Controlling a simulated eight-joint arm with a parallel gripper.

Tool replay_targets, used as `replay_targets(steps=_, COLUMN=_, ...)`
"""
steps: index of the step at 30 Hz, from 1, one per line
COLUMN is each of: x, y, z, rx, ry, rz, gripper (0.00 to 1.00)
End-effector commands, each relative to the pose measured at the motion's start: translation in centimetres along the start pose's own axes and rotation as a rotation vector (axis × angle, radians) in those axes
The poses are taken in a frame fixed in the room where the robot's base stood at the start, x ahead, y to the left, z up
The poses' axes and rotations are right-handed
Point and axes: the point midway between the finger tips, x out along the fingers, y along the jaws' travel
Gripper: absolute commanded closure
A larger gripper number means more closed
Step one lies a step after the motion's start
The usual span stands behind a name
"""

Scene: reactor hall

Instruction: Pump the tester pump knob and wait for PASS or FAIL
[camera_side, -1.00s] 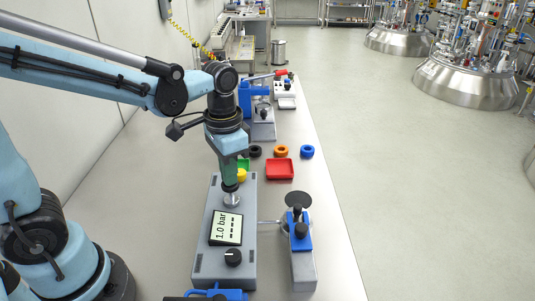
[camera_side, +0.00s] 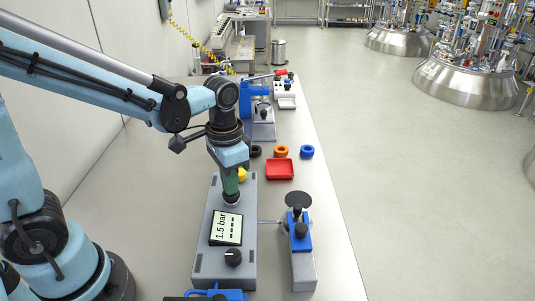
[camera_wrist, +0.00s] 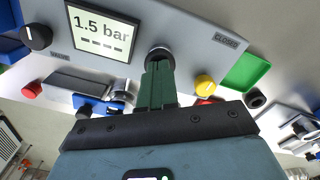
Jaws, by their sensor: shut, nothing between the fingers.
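The grey tester (camera_side: 208,262) lies on the bench; its display (camera_side: 227,228) reads "1.5 bar" above a row of dashes. The display also shows in the wrist view (camera_wrist: 103,32) with the same reading. The round pump knob (camera_wrist: 160,53) is at the tester's far end, mostly covered by my gripper in the side view. My gripper (camera_side: 231,195) points down with its green fingers shut and empty, its tips on top of the knob. In the wrist view the fingers (camera_wrist: 157,72) meet the knob. No PASS or FAIL shows on the display.
A black dial (camera_side: 233,257) is on the tester. A yellow button (camera_wrist: 205,84) is beside the knob. A blue-and-grey fixture (camera_side: 301,262) stands to the right, joined by a thin tube. A red tray (camera_side: 280,169) and several coloured rings lie beyond.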

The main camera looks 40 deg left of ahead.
Motion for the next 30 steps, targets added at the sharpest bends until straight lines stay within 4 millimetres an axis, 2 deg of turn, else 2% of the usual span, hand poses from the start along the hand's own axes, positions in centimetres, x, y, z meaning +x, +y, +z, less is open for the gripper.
replay_targets(steps=8, x=-0.4, y=0.0, z=0.0, rx=0.000, ry=0.000, rz=0.000, gripper=1.00)
replay_targets(steps=24, x=-3.8, y=0.0, z=0.0, rx=0.000, ry=0.000, rz=0.000, gripper=1.00)
replay_targets(steps=30, x=-4.4, y=0.0, z=0.0, rx=0.000, ry=0.000, rz=0.000, gripper=1.00)
